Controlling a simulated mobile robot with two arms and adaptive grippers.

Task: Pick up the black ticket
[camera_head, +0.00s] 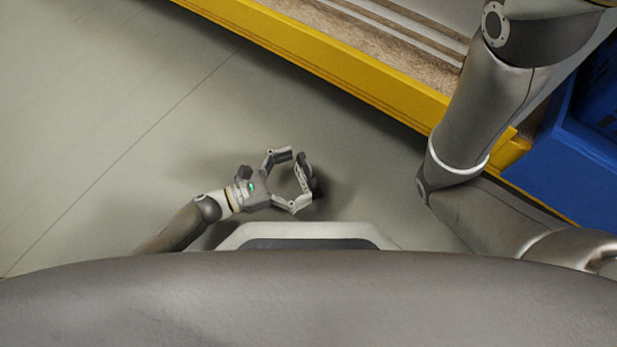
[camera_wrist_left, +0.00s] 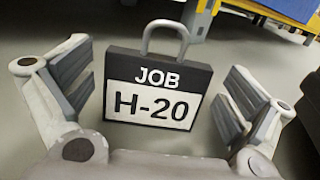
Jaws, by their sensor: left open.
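In the left wrist view, the ticket (camera_wrist_left: 158,72) faces the camera, upright and slightly tilted. My left gripper (camera_head: 287,181) is open, with its fingertips on either side of the ticket's near face. In the left wrist view, gaps show between the ticket and both finger pads, so the left gripper (camera_wrist_left: 156,91) is not closed on it. What supports the ticket is hidden. My right arm is at the right, with its gripper out of frame.
A yellow-edged rack or machine frame (camera_head: 350,75) with brown boards runs diagonally across the top. A blue bin (camera_head: 575,165) stands at the right, behind my right arm. Bare grey floor (camera_head: 110,110) lies open at the left.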

